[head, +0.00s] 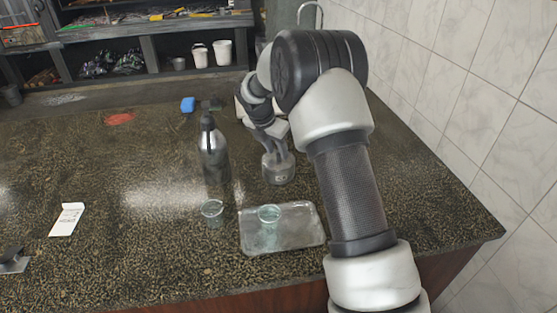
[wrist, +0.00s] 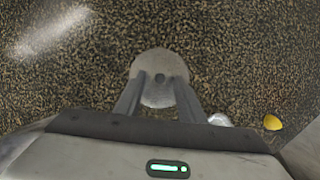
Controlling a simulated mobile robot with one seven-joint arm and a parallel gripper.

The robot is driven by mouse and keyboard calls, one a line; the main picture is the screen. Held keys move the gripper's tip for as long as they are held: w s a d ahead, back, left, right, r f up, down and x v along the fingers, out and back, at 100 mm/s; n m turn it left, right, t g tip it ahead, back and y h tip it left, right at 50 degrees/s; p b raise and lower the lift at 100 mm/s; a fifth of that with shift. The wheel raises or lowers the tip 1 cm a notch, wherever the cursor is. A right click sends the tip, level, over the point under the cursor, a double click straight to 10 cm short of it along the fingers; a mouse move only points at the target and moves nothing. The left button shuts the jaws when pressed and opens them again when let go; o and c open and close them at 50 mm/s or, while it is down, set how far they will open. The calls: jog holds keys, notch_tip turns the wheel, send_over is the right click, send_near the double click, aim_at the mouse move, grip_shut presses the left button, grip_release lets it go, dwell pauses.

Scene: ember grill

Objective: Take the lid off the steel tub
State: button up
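The steel tub (head: 278,172) is a small grey cylinder standing upright on the speckled counter, right of the dark bottle. In the wrist view, the round pale-grey lid (wrist: 160,92) has a small dark knob at its centre and hides the tub below. My gripper (head: 271,144) is over the tub, pointing down. In the wrist view, my gripper (wrist: 158,92) is open, with one finger toward each side of the lid and a gap between them. I cannot tell whether the fingers touch the lid.
A steel bottle (head: 213,155) stands close left of the tub. A glass (head: 212,213) and a clear tray (head: 295,232) holding another glass (head: 269,216) are in front. A blue block (head: 188,104) lies behind. A yellow item (wrist: 272,122) shows at the wrist view's right. The tiled wall bounds the right.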

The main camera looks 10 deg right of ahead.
jog(key=shift+w+d+f, duration=0.15)
jog(key=shift+d+f, duration=0.05)
jog(key=shift+f, duration=0.3)
grip_shut()
